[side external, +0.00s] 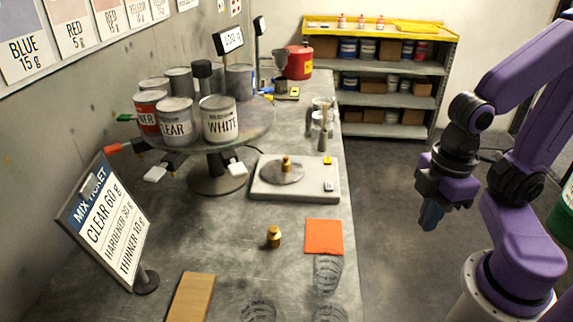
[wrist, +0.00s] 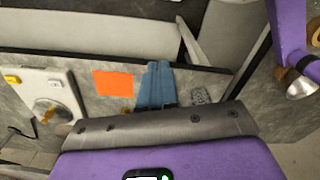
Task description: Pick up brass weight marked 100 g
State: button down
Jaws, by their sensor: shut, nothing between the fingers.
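Two small brass weights show in the side view. One brass weight (side external: 286,163) stands on the round pan of the white scale (side external: 260,187). The other brass weight (side external: 274,237) stands on the grey bench, left of the orange square (side external: 323,237). I cannot read markings on either. My gripper (side external: 431,215) hangs beyond the bench's right edge, pointing down, apart from both weights. Its blue fingers (wrist: 157,85) are shut and empty in the wrist view. The scale (wrist: 50,95) with a brass item (wrist: 46,116) on its pan also shows there, at the left.
A round turntable (side external: 262,125) with several cans stands behind the scale. A mix ticket board (side external: 104,222) leans at the left. A wooden block (side external: 190,298) lies at the front. The display (side external: 229,40) appears to read 100 g. The floor beneath my gripper is clear.

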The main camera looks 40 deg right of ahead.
dwell(0.3)
jog(key=c, duration=0.8)
grip_release()
jog(key=n+t+h, duration=0.9)
jog(key=n+h, duration=0.1)
jog(key=n, duration=0.4)
send_near(286, 166)
jog(key=x, duration=0.9)
jog(key=shift+w+d+f, duration=0.1)
jog(key=shift+w+d, duration=0.15)
